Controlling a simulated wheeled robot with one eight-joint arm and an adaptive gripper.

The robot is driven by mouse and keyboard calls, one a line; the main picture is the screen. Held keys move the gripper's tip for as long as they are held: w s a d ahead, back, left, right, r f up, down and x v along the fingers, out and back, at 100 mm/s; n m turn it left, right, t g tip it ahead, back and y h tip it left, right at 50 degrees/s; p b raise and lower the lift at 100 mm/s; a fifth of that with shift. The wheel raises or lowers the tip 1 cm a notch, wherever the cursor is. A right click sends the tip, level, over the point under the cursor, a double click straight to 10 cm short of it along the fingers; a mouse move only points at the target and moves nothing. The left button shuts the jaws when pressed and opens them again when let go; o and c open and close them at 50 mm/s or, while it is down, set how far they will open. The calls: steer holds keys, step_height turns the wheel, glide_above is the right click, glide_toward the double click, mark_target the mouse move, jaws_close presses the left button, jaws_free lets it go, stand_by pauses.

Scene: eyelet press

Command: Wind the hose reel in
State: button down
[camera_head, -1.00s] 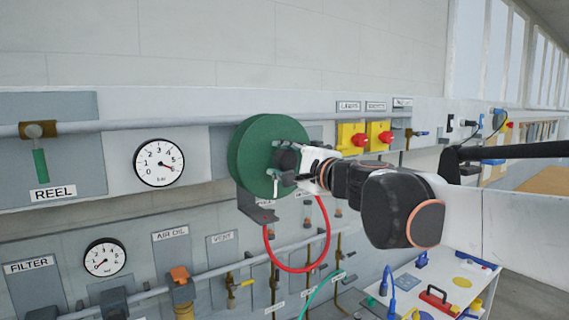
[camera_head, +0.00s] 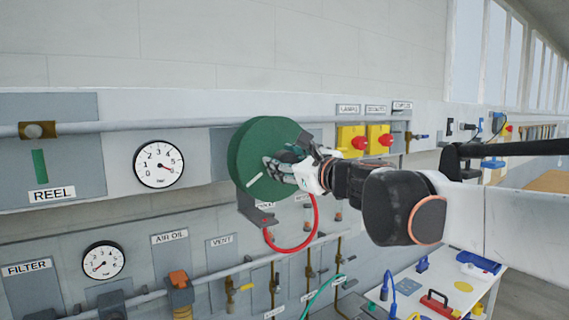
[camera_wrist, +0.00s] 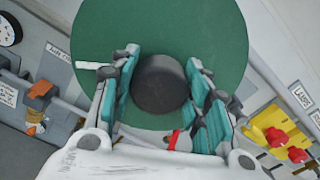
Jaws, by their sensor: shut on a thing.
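The hose reel is a green drum (camera_head: 250,150) on the wall panel, and its round face (camera_wrist: 205,30) fills the top of the wrist view. My gripper (camera_head: 280,165) is at the drum's face, its fingers on either side of a dark round knob (camera_wrist: 160,83) and shut on it. In the head view the fingers hide the knob. A short white bar (camera_wrist: 92,65) shows on the face, left of the fingers. The red hose (camera_head: 295,246) hangs in a loop below the drum.
A REEL label (camera_head: 52,194) sits below a green handle (camera_head: 39,166) at far left, beside a pressure gauge (camera_head: 158,164). Yellow boxes with red knobs (camera_head: 359,143) are close right of the drum. A white bench (camera_head: 420,292) with tools stands at lower right.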

steer(key=shift+m, duration=1.2)
steer(key=c, duration=0.9)
jaws_free()
steer(key=shift+o, duration=0.2)
steer(key=shift+d, duration=0.1)
steer(key=v, duration=1.2)
